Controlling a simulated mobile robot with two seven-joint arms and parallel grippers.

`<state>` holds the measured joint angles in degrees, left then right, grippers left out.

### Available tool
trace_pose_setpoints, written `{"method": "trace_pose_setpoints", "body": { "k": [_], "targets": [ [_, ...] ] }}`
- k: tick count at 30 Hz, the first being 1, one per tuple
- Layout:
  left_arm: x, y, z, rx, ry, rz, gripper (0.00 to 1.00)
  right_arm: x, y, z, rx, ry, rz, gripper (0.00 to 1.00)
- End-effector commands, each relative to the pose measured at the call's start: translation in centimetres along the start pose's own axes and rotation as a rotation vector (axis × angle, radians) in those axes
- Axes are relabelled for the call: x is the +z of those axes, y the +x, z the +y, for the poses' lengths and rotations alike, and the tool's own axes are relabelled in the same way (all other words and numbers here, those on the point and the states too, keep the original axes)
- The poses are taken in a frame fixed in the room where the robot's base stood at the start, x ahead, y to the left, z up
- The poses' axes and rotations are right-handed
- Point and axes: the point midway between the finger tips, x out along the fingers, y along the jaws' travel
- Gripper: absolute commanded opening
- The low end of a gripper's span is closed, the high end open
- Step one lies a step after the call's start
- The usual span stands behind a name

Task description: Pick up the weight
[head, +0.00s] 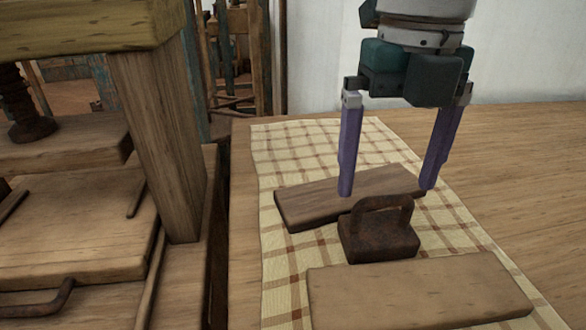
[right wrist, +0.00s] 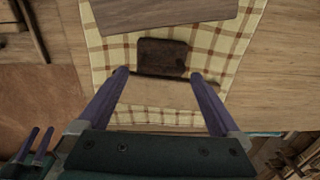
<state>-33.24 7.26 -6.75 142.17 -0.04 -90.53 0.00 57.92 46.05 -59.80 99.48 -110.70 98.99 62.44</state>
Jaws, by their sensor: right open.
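The weight (head: 380,240) is a dark, rusty iron block with an arched handle on top. It stands on a checked cloth (head: 288,150) between two wooden boards. In the right wrist view the weight (right wrist: 162,55) lies just past my fingertips. My right gripper (head: 387,190) points down, open and empty, with its two purple fingers spread wide. In the head view its tips show above the weight, one on each side of the handle, apart from it. My left gripper (right wrist: 42,130) shows only in the right wrist view, low at the left, its fingers apart with nothing visible between them.
A darker board (head: 320,200) lies beyond the weight and a lighter board (head: 420,290) lies in front. The wooden table (head: 510,160) is clear to the right. A white wall is behind.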

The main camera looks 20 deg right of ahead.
Motion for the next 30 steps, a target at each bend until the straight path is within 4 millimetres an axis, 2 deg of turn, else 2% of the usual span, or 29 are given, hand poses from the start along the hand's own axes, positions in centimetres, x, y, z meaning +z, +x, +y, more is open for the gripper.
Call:
{"method": "trace_pose_setpoints", "body": {
  "k": [9,18,30],
  "targets": [
    [0.2,0.7,0.1,0.001,0.001,0.000,0.50,-0.2,4.6,-0.1,0.001,-0.001,0.003,1.00],
    [0.2,0.7,0.3,0.007,-0.005,0.001,0.50,-0.1,5.2,-0.1,0.001,-0.002,0.001,1.00],
    [0.2,0.8,0.4,0.011,-0.009,0.001,0.50,-0.1,5.2,-0.1,0.002,-0.002,0.001,0.56]
  ]
}}
